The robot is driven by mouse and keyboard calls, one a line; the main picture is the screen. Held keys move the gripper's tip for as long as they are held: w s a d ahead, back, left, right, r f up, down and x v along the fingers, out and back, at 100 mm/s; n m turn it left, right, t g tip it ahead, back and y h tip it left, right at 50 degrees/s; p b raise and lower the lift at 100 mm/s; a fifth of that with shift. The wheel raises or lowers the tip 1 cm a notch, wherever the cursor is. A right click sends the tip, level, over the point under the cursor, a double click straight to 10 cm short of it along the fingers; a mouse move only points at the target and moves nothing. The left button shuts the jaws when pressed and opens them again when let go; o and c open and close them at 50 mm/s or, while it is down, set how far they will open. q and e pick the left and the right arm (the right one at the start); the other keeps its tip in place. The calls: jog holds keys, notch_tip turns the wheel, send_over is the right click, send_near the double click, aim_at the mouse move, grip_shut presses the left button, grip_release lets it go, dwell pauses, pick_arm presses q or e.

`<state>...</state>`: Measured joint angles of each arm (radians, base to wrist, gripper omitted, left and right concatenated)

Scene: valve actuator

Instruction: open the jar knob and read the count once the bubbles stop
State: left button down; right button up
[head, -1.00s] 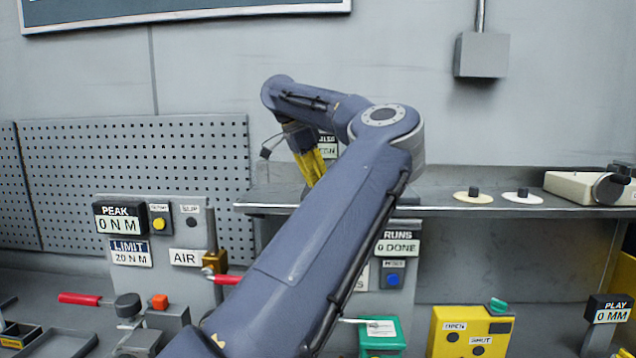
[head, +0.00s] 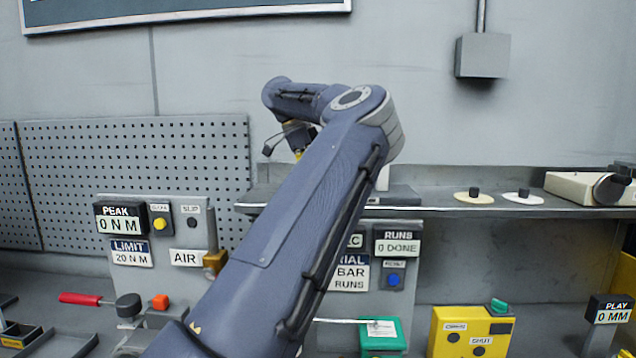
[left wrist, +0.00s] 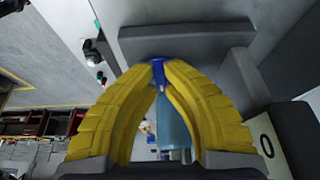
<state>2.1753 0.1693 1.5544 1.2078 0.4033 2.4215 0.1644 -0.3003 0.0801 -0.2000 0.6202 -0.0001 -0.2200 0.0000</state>
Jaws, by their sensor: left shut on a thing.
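In the left wrist view, my left gripper (left wrist: 158,68) has its two yellow fingers closed at the tips on a small blue knob (left wrist: 158,73). A pale blue, jar-like body (left wrist: 172,125) shows between the fingers; I take it for the jar, partly hidden by them. In the head view, my left arm crosses the middle and hides the jar, the knob and the fingertips. Only a bit of yellow on the gripper shows past the arm. The count panel RUNS (head: 398,236) reads 0 DONE. My right gripper is not in view.
A grey shelf (head: 440,207) runs along the wall, with two discs (head: 474,197) on it. Left stands a panel with PEAK (head: 118,218) at 0 N M. In front are a green box (head: 382,337), a yellow OPEN/SHUT box (head: 470,331) and a PLAY display (head: 610,310) at 0 MM.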

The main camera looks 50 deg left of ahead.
pick_arm(q)
jog(key=c, duration=1.5)
grip_release()
jog(key=shift+o, duration=0.2)
jog(key=v, duration=1.2)
